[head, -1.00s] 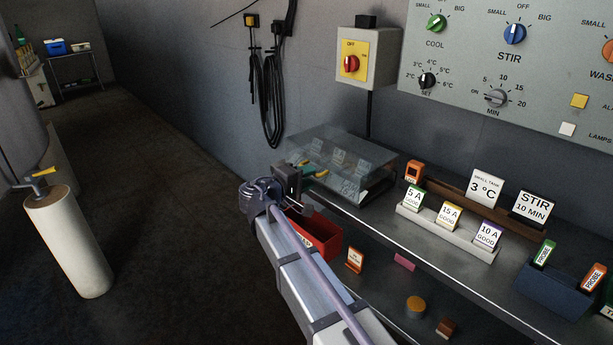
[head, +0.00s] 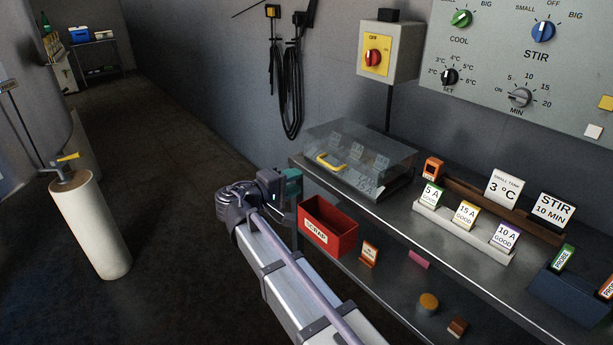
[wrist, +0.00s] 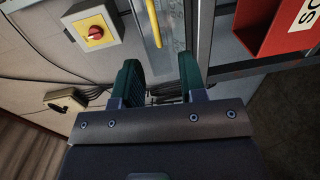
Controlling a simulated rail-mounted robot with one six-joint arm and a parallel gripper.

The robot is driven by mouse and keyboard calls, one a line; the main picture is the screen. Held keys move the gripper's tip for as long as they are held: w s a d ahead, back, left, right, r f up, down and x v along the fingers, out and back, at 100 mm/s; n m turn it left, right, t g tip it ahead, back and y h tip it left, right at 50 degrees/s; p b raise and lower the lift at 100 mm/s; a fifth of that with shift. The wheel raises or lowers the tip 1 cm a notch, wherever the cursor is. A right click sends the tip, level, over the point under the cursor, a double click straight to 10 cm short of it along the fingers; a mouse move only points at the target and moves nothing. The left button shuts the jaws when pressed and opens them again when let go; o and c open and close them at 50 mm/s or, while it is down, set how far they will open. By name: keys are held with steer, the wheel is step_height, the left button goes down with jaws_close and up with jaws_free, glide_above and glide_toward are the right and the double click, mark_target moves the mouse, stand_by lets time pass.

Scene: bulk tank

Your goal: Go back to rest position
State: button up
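My gripper (head: 291,189) is off the left end of the steel bench, left of the red scrap bin (head: 328,226). In the wrist view my gripper (wrist: 161,80) shows two dark green fingers spread apart with nothing between them. The arm reaches up from the lower right of the head view. The clear case (head: 358,155) with a yellow handle (head: 329,162) stands on the bench behind the gripper, its lid down over several cards. The handle also shows in the wrist view (wrist: 153,22), beyond the fingertips.
The bench (head: 432,237) holds card stands and a blue probe box (head: 568,298). A lower shelf has small loose pieces. A red-knobbed switch box (head: 388,55) and hanging cables are on the wall. A white cylinder (head: 93,228) stands left; the floor between is clear.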

steer(key=s+d+f+m+g+y, duration=0.3)
steer(key=s+d+f+g+y, duration=0.45)
steer(key=s+f, duration=0.5)
steer(key=s+d+f+m+g+y, duration=0.35)
steer(key=s+d+y, duration=0.25)
steer(key=s+d, duration=0.4)
step_height(320, 180, up, 30)
steer(key=w+d+p, duration=0.1)
steer(key=p, duration=2.8)
steer(key=shift+w+d+f+m+t, duration=0.2)
steer(key=shift+d+m+t, duration=0.1)
steer(key=shift+m+t, duration=0.15)
